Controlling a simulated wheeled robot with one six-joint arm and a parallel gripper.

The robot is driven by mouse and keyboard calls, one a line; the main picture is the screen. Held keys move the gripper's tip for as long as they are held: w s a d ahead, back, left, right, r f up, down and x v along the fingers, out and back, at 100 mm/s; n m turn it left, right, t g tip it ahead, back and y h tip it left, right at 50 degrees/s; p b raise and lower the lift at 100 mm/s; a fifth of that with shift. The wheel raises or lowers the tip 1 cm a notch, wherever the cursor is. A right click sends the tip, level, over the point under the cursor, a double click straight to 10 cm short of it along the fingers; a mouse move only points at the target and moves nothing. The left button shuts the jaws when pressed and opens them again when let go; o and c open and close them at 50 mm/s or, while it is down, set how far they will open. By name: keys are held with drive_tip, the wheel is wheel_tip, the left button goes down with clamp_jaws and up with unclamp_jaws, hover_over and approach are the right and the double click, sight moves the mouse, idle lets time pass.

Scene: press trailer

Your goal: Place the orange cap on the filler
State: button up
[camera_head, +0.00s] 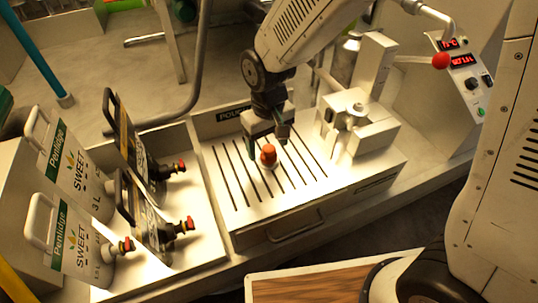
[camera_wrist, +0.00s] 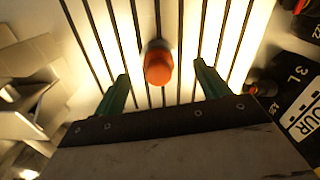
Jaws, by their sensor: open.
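An orange cap (camera_head: 268,154) stands upright on the slotted tray (camera_head: 226,190), with a pale round piece showing at its base. The cap also shows in the wrist view (camera_wrist: 158,68), between my two green fingers but beyond their tips. My gripper (camera_head: 267,140) is open and empty, just above and behind the cap in the head view. I see no clear gap or contact between fingers and cap. Which part is the filler I cannot tell for sure; a pale block with a round metal fitting (camera_head: 356,110) stands at the tray's right.
Two white "SWEET" jugs (camera_head: 72,165) and two dark jugs (camera_head: 140,165) with red-capped spouts stand in the left bay. A control panel (camera_head: 466,75) with a red-knobbed lever (camera_head: 440,61) is at upper right. The tray around the cap is clear.

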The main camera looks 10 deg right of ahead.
sight(269, 148)
drive_tip(key=shift+d+f, duration=0.1)
drive_tip(key=shift+f, duration=1.9)
drive_tip(key=c, duration=1.2)
